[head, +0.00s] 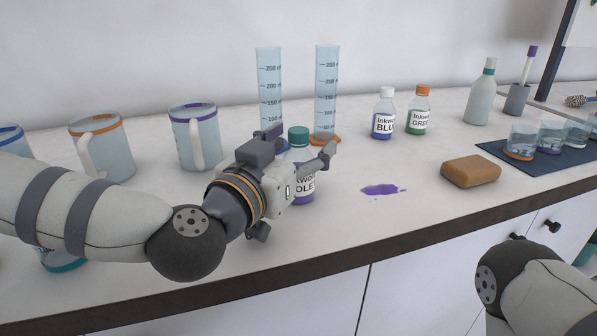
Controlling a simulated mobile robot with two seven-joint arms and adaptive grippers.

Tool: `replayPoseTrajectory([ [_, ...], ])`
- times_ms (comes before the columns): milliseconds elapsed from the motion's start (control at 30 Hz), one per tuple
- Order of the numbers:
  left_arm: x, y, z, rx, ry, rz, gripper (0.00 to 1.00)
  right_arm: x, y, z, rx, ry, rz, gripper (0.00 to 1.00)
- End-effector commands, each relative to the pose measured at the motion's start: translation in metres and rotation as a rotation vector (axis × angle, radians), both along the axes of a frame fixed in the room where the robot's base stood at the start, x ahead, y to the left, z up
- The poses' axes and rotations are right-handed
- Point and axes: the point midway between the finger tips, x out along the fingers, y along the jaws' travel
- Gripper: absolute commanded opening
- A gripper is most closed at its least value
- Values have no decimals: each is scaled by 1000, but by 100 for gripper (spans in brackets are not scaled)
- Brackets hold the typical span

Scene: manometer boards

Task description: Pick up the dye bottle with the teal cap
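The dye bottle with the teal cap (303,184) stands upright on the counter, with a partly hidden violet label and purple dye low down. My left gripper (300,141) reaches in from the left in front of it. Its fingers are spread, one to each side of the bottle, and a gap shows between the right finger and the cap. The gripper's body hides the bottle's left and middle. Of my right arm only a link shows at the bottom right; its gripper is out of view.
Two graduated cylinders (327,85) stand close behind the bottle. Blue (384,115) and green (419,112) dye bottles stand further right, behind a purple spill (383,190). A brown sponge-like block (471,171) lies by a dark mat (560,172) with glasses. Mugs (195,138) stand at left.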

Motion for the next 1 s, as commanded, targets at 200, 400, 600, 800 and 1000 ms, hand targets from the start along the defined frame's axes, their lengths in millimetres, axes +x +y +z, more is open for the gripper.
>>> replayPoseTrajectory([
  [200,0,0,0,0,0,0,13,0,0,0,0,0,0,60],
  [400,0,0,0,0,-1,0,4,0,0,0,0,0,0,60],
  [600,0,0,3,-1,-2,1,4,1,0,1,0,-2,0,60],
  [800,-1,0,38,-2,-13,1,4,9,0,10,0,-30,0,60],
  [1000,-46,-17,99,2,-27,-4,4,31,0,33,1,-106,-2,60],
])
